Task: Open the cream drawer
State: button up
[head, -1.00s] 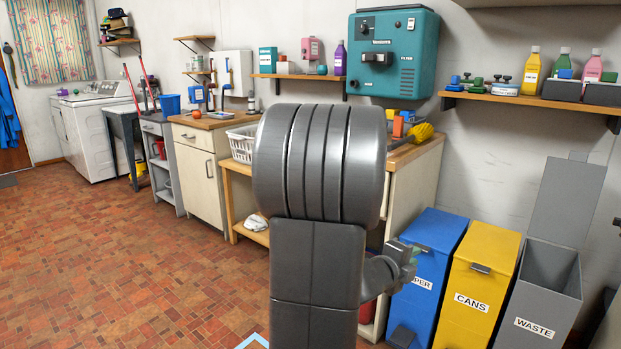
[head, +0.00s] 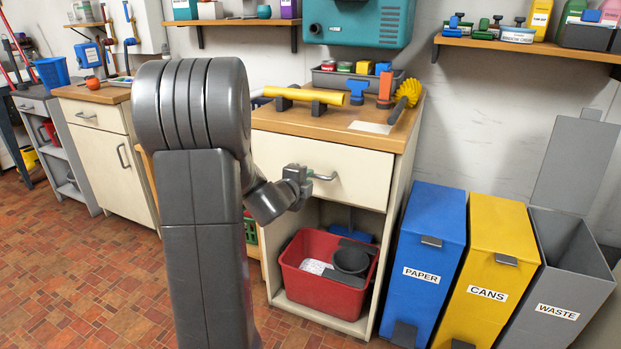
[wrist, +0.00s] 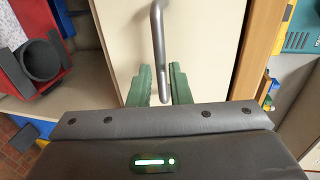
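The cream drawer (head: 352,172) is the top front of the workbench cabinet and looks shut, flush with the frame. Its grey bar handle (head: 325,177) runs across the front and is partly hidden by my gripper (head: 304,175). In the wrist view, the handle (wrist: 158,40) comes down between the two green fingers of my gripper (wrist: 159,72). The fingers are apart, one on each side of the bar, with visible gaps. I cannot tell how deep the bar sits between them.
A red tub (head: 325,285) sits in the open shelf below the drawer. A yellow roller (head: 305,95) and tools lie on the wooden top. The blue paper bin (head: 428,240), yellow cans bin (head: 488,260) and grey waste bin (head: 565,280) stand close to the right.

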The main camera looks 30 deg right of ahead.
jog(key=x, duration=0.3)
jog(key=shift+w+d, duration=0.25)
jog(key=shift+w, duration=0.05)
grip_shut()
jog(key=shift+a, duration=0.1)
